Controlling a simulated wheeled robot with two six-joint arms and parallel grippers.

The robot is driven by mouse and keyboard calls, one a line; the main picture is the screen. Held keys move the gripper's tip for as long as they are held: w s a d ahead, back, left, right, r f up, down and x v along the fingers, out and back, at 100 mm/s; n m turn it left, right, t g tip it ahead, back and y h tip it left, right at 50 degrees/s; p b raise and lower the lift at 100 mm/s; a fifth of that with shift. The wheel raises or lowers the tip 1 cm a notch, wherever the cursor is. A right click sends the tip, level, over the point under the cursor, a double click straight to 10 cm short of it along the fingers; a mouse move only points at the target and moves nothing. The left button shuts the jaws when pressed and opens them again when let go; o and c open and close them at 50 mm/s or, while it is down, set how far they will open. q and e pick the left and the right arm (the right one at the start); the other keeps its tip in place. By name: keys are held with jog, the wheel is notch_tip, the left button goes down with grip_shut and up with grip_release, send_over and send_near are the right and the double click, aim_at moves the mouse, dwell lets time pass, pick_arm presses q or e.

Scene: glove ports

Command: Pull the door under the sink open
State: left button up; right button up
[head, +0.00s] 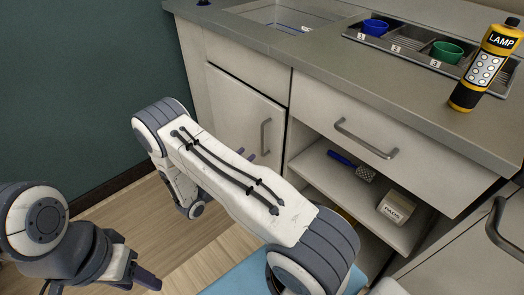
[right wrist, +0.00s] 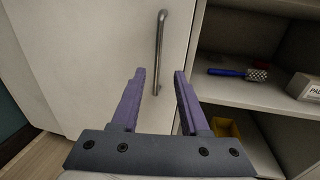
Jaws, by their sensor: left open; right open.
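The door under the sink (head: 232,112) is a pale panel below the sink and looks closed. Its vertical metal bar handle (head: 265,136) is near its right edge. In the right wrist view, the handle (right wrist: 159,50) stands upright with its lower end in line with the gap between the fingers. My right gripper (right wrist: 160,73) is open and empty; I cannot tell whether the handle is between its fingers in depth. In the head view my right arm hides most of this gripper (head: 246,155). My left gripper (head: 147,279) is at lower left, away from the door, and open.
Right of the door is an open shelf (head: 322,172) with a blue-handled brush (head: 352,166) and a box (head: 396,207). A drawer (head: 350,125) is above it. The counter holds a sink (head: 285,17), cups and a yellow lamp bottle (head: 486,66). Floor lies clear at left.

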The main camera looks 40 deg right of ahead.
jog(key=f, duration=0.1)
jog(key=b, duration=0.1)
send_over(262, 154)
jog(key=shift+w+d, duration=0.2)
jog(key=shift+d, duration=0.05)
grip_shut()
dwell(1.4)
